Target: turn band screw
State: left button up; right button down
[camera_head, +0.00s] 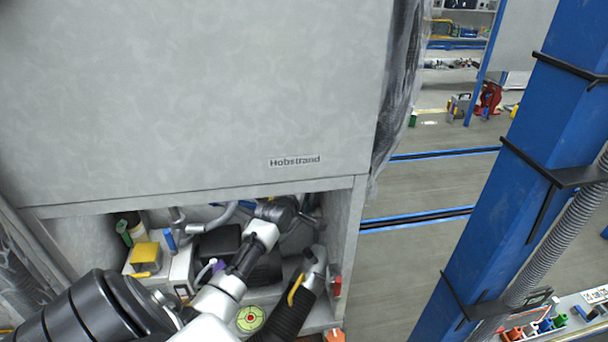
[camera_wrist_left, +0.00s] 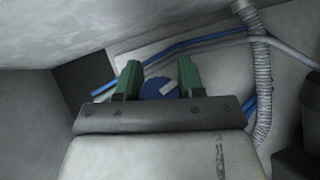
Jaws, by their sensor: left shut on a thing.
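In the left wrist view, the two green fingers of my left gripper (camera_wrist_left: 158,78) sit on either side of a round blue knob (camera_wrist_left: 158,90) with a pale bar across it. It looks like the band screw, and the gripper is shut on it. In the head view my left arm reaches from the lower left into the open compartment, with the dark left gripper (camera_head: 284,212) under its upper edge, near the right side. The fingertips and knob are too small or hidden there. My right gripper is not in view.
A grey cabinet marked Hobstrand (camera_head: 210,90) stands above the compartment. Inside are a yellow item (camera_head: 145,254) on a pale box and a black hose (camera_head: 287,318) with a yellow handle. A ribbed grey hose (camera_wrist_left: 262,90) runs near the gripper. A blue post (camera_head: 520,170) stands right.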

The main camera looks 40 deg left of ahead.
pick_arm(q)
jog(key=shift+g+p, duration=0.5)
jog(key=shift+g, duration=0.1)
jog(key=shift+s+f+m+g+p, duration=0.1)
jog(key=shift+f+m+g+p, duration=0.25)
jog(key=shift+g, duration=0.45)
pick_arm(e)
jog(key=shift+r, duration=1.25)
pick_arm(q)
jog(key=o, duration=0.9)
jog(key=shift+r, duration=0.1)
jog(key=shift+s, duration=0.1)
jog(key=b+v, duration=0.2)
jog(key=v, duration=0.8)
jog(key=shift+s+r, duration=0.2)
jog(key=shift+r, duration=0.05)
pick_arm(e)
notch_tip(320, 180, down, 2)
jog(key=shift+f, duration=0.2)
pick_arm(q)
jog(key=shift+d, duration=0.1)
